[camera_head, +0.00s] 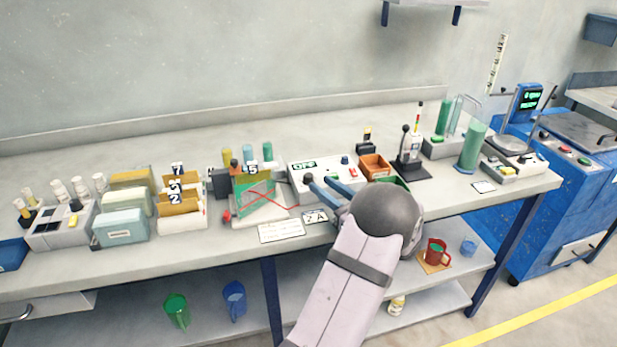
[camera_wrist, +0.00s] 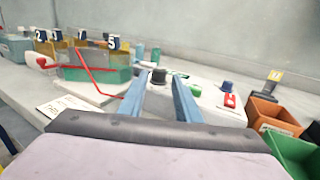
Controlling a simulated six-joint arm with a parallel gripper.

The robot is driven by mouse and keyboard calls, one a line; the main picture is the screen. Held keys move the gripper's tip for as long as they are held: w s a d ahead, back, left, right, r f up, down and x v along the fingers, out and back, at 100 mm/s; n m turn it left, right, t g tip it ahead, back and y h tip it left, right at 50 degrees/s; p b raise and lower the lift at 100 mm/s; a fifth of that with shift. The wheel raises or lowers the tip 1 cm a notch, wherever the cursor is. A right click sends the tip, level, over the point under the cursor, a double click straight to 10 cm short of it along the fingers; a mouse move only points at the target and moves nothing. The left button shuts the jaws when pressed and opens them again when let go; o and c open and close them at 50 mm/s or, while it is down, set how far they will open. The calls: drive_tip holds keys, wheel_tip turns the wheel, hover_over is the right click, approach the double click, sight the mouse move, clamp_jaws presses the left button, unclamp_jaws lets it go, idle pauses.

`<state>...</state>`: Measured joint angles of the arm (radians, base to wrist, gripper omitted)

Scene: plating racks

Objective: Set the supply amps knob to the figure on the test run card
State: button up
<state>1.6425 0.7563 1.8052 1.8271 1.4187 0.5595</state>
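The supply is a white box (camera_head: 298,183) on the bench, its small display (camera_head: 303,165) reading OFF. In the wrist view, its panel (camera_wrist: 210,102) carries a black knob (camera_wrist: 158,76), a green button (camera_wrist: 195,90), a blue knob (camera_wrist: 228,86) and a red switch (camera_wrist: 230,101). I cannot read which knob is for amps. My gripper (camera_head: 318,180) reaches over the supply's front. In the wrist view, my gripper (camera_wrist: 160,80) is open, with the black knob beyond and between its blue fingers. A card (camera_head: 317,216) at the bench front seems to read 7 A.
A text card (camera_head: 281,232) lies left of the 7 A card. A green-sided tank (camera_head: 256,200) with red wire stands left of the supply. Orange (camera_head: 375,165) and green (camera_wrist: 296,152) bins stand close on the right. Numbered racks (camera_head: 182,220) are further left.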

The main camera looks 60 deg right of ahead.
sight(312, 179)
drive_tip(key=shift+s+f, duration=0.1)
drive_tip(key=shift+s, duration=0.05)
drive_tip(key=shift+p+x, duration=0.9)
drive_tip(key=shift+x, duration=2.75)
drive_tip(key=shift+f, duration=0.1)
clamp_jaws()
